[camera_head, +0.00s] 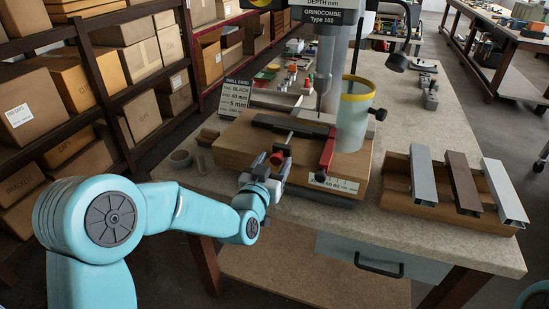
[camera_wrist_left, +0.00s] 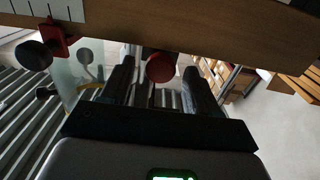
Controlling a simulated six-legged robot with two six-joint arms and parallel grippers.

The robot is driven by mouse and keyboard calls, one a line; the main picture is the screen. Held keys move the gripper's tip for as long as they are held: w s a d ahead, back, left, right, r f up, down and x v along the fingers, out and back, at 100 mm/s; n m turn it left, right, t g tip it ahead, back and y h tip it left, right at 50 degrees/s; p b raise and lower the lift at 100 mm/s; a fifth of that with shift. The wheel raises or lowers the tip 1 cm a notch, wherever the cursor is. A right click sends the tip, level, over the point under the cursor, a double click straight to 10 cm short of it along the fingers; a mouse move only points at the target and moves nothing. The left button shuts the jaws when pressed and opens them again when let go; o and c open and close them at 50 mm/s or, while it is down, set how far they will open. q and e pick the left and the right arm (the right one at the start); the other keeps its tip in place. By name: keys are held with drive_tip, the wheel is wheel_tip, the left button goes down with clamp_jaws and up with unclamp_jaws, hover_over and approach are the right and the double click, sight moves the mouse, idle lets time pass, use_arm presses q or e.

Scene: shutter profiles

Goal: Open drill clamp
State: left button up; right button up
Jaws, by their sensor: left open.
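The drill clamp (camera_head: 287,135) sits on the wooden drill base under the drill press (camera_head: 324,60). Its red round knob (camera_head: 276,158) faces the front. My left gripper (camera_head: 268,170) is open at that knob. In the left wrist view the red knob (camera_wrist_left: 160,67) shows between the two open fingers (camera_wrist_left: 158,85); I cannot tell whether they touch it. A red stop (camera_head: 327,148) stands to the right on the base; it shows at the upper left of the wrist view (camera_wrist_left: 55,40). My right gripper is not in view.
A clear guard with a yellow rim (camera_head: 357,90) hangs beside the drill. A drill card (camera_head: 235,97) stands at the left. A wooden tray (camera_head: 397,190) at the right holds a grey, a brown and a white profile (camera_head: 505,190).

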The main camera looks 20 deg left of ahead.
use_arm(q)
drive_tip(key=shift+w, duration=0.5)
clamp_jaws()
drive_tip(key=shift+s+f, duration=0.1)
drive_tip(key=shift+s, duration=0.1)
drive_tip(key=s+b, duration=0.4)
drive_tip(key=s, duration=0.3)
drive_tip(key=shift+s+b, duration=0.15)
drive_tip(key=shift+b, duration=0.25)
drive_tip(key=shift+a, duration=0.1)
